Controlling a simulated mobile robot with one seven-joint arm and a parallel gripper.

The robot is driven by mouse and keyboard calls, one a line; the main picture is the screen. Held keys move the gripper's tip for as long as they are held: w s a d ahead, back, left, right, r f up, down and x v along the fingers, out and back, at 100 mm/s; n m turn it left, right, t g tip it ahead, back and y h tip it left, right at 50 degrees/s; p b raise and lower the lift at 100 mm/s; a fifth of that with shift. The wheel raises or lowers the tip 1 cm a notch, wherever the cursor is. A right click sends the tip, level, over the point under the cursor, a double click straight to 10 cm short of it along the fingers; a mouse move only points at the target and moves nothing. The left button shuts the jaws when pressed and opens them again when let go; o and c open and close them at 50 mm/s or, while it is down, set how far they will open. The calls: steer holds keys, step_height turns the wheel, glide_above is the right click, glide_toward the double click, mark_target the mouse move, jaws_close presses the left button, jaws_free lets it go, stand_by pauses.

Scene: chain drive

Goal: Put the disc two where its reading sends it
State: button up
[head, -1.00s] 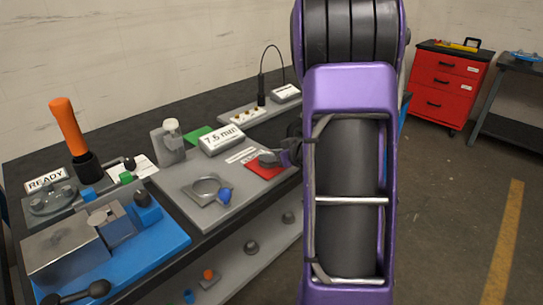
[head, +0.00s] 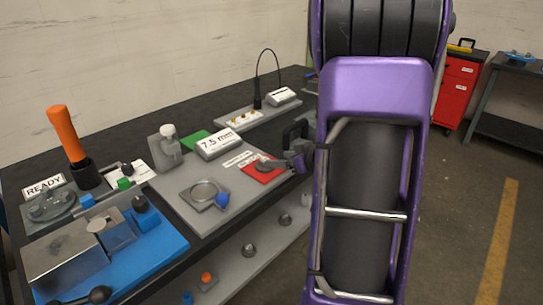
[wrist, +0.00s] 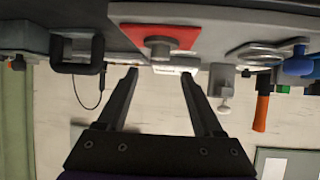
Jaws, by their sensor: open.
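The disc (wrist: 158,42) and red pad (wrist: 185,33) also show upside down in the wrist view. I cannot read a number on the disc. The display block (head: 219,143) reads "7.5 mm". A green pad (head: 196,139) lies behind it. The ring gauge (head: 204,192) with a blue knob stands left of the red pad and looks empty.
A blue-based fixture (head: 165,243) and an orange-handled tool (head: 66,134) stand at the left, by a "READY" sign (head: 44,187). A dark handle-shaped part (head: 295,131) stands close behind my gripper. A lower shelf (head: 265,255) holds several small parts.

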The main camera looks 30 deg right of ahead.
steer(key=p+v, duration=0.1)
steer(key=v, duration=0.4)
stand_by(0.4)
